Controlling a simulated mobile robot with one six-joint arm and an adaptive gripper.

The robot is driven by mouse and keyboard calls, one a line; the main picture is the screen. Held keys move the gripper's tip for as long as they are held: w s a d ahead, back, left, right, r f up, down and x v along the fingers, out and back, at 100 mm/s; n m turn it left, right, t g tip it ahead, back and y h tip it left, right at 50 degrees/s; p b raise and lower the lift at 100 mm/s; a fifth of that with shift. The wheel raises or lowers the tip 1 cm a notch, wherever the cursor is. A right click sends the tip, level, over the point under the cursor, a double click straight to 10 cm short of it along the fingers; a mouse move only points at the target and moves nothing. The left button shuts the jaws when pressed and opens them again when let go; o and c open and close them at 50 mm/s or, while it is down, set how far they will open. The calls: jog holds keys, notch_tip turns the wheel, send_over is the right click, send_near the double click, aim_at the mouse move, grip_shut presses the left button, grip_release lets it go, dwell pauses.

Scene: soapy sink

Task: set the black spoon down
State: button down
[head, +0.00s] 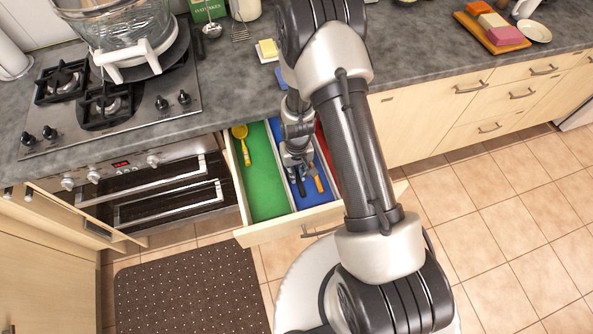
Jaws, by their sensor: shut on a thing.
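My gripper (297,165) reaches down into an open drawer, over its blue-lined compartment (326,192). It is shut on a dark thing, which looks like the black spoon (301,187). Most of the spoon is hidden by the gripper or too small to make out. It is low over the blue floor; I cannot tell whether it touches. An orange-brown-handled utensil (317,182) lies in the same compartment, just right of the gripper.
The drawer's green-lined compartment (265,190) is left, with a yellow utensil (241,138) at its back and a bare front. A red-lined compartment (327,152) is right, mostly hidden by my arm. White dividers separate them. The hob (110,95) and counter (235,85) stand behind.

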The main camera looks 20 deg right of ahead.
jog(key=c, duration=1.9)
grip_release()
jog(key=shift+f, duration=0.1)
jog(key=s+r+t+p, duration=0.1)
jog(key=s+r+p, duration=0.1)
jog(key=r, duration=1.5)
jog(key=s+r+t+p, duration=0.1)
jog(key=s+r+p, duration=0.1)
jog(key=r, duration=1.4)
jog(key=s+r+t, duration=0.1)
jog(key=s+r, duration=0.3)
jog(key=s, duration=0.1)
jog(key=s+r, duration=0.4)
jog(key=s, duration=0.1)
jog(key=s+r+t, duration=0.1)
jog(key=s+r, duration=0.3)
jog(key=s, duration=0.1)
jog(key=shift+s+r+t, duration=0.1)
jog(key=shift+s+t, duration=0.2)
jog(key=shift+s, duration=0.05)
